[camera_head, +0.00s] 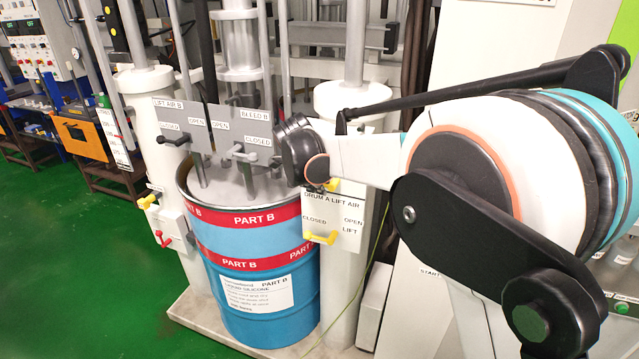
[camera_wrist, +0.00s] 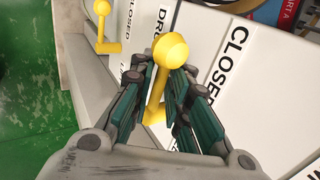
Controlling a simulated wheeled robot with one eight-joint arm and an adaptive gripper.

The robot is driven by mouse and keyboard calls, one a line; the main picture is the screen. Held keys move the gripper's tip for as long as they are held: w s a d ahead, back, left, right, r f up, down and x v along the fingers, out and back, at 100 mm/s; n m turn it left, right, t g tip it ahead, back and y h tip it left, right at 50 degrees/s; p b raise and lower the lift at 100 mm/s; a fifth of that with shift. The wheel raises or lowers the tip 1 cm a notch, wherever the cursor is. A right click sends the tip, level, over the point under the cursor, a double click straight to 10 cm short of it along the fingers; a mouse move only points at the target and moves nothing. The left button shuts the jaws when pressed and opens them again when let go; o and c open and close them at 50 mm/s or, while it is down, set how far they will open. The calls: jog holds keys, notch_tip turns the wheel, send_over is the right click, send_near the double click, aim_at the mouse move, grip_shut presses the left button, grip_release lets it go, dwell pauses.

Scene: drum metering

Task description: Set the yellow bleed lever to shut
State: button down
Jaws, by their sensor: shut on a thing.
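A yellow lever with a round ball end (camera_wrist: 170,50) stands between the fingers of my gripper (camera_wrist: 163,88) in the wrist view. The fingers are shut on its stem, with the ball sticking out past the tips. A white plate (camera_wrist: 205,62) beside it carries the word CLOSED. A second yellow lever (camera_wrist: 105,46) shows at the upper left, apart from the gripper. In the head view, a yellow part (camera_head: 331,185) shows just below my wrist, above the DRUM A LIFT AIR plate (camera_head: 345,212). Another yellow lever (camera_head: 322,238) sits lower on that plate. My fingers are hidden there.
A blue drum marked PART B (camera_head: 250,240) stands left of the plate. A yellow and a red lever (camera_head: 163,240) are on the left post. Green floor at the left is clear.

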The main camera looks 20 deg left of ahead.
jog(key=shift+s+a, duration=0.15)
jog(key=shift+a, duration=0.25)
jog(key=c, duration=1.9)
grip_release()
jog(key=shift+o, duration=1)
jog(key=shift+a+f, duration=0.1)
jog(key=shift+a, duration=0.2)
jog(key=shift+d, duration=0.3)
jog(key=v, duration=1.2)
